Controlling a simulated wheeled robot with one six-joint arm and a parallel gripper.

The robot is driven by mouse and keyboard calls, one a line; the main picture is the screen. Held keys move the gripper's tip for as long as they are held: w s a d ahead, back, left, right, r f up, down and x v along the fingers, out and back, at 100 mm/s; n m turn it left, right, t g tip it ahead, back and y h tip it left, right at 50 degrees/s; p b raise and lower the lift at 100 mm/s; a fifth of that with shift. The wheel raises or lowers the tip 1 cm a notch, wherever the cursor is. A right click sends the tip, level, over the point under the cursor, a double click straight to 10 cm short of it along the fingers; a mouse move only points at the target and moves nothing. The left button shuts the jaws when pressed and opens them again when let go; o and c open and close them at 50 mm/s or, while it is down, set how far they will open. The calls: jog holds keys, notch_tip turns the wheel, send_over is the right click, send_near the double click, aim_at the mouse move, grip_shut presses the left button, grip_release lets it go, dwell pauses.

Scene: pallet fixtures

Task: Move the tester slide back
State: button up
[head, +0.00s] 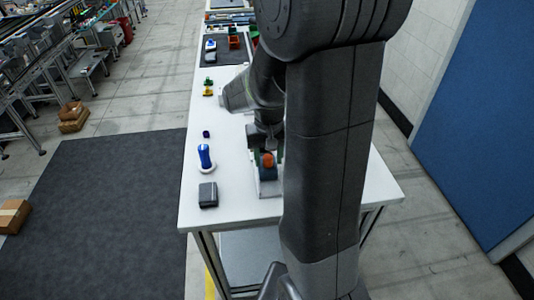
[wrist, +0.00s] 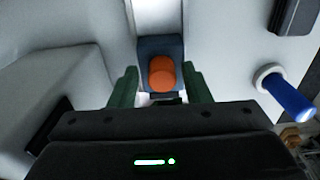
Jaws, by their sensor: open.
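The tester slide shows as a dark block with an orange knob (wrist: 161,74) on a pale rail in the wrist view. In the head view the orange knob (head: 268,160) sits near the table's front, partly beside my arm. My gripper (wrist: 159,70) is open, its two green fingers on either side of the knob, with a visible gap at each side. In the head view my gripper (head: 264,146) is just behind and above the knob, and its fingers are mostly hidden. The far part of the tester is hidden by my arm.
On the white table (head: 230,203), a blue-handled tool (head: 205,157) on a round white base and a dark grey box (head: 208,195) stand left of the tester. A small dark blue piece (head: 206,134) and a green-yellow item (head: 208,87) lie farther back.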

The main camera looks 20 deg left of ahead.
jog(key=shift+s+r+p, duration=0.15)
jog(key=shift+r+p, duration=0.1)
jog(key=shift+p, duration=0.35)
jog(key=shift+s+a+r+p, duration=0.15)
jog(key=shift+r+p, duration=0.5)
jog(key=shift+r, duration=0.25)
jog(key=r+p, duration=0.1)
jog(key=r, duration=0.1)
jog(key=r+p, duration=0.2)
jog(key=shift+w+r, duration=0.2)
jog(key=shift+r, duration=0.1)
jog(key=shift+f, duration=0.1)
